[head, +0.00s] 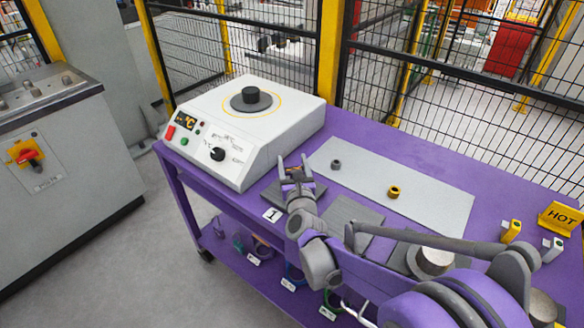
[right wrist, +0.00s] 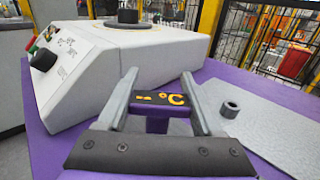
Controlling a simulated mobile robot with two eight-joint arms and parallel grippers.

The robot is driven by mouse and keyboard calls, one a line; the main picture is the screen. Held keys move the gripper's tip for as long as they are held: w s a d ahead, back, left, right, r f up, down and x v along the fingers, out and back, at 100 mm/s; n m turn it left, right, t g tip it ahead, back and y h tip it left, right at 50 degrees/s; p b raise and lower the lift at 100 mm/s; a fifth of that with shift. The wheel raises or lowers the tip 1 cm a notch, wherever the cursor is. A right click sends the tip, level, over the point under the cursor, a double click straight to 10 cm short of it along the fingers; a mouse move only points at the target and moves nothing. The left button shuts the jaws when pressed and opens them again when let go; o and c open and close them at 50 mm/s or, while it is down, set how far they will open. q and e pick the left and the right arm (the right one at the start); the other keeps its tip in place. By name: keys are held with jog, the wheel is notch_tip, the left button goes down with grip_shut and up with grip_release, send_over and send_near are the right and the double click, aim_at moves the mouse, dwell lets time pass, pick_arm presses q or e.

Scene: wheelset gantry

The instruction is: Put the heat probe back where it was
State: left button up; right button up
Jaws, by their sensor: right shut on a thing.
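My right gripper (head: 293,164) reaches over the purple cart from the lower right. It is shut on the heat probe, whose dark display (right wrist: 160,99) with orange marks and purple body (right wrist: 157,124) show between the fingers in the right wrist view. The gripper also shows there (right wrist: 160,95). In the head view the probe is mostly hidden by the fingers. The gripper is just right of the white heater's front corner, near a dark grey pad (head: 270,192) behind the "1" label (head: 272,215). I cannot tell whether the probe touches the pad. My left gripper is not in view.
The white heater (head: 236,150) has a dark ring on top. A light grey mat (head: 435,200) bears a dark ring (head: 336,164) and a brass ring (head: 394,192). A ribbed grey pad (head: 352,218) lies nearer. A HOT sign (head: 560,218) stands far right. Mesh fencing (head: 480,110) closes the back.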

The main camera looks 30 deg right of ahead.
jog(key=shift+f, duration=0.35)
jog(key=shift+f, duration=0.2)
jog(key=o, duration=1.4)
jog(key=shift+r, duration=0.15)
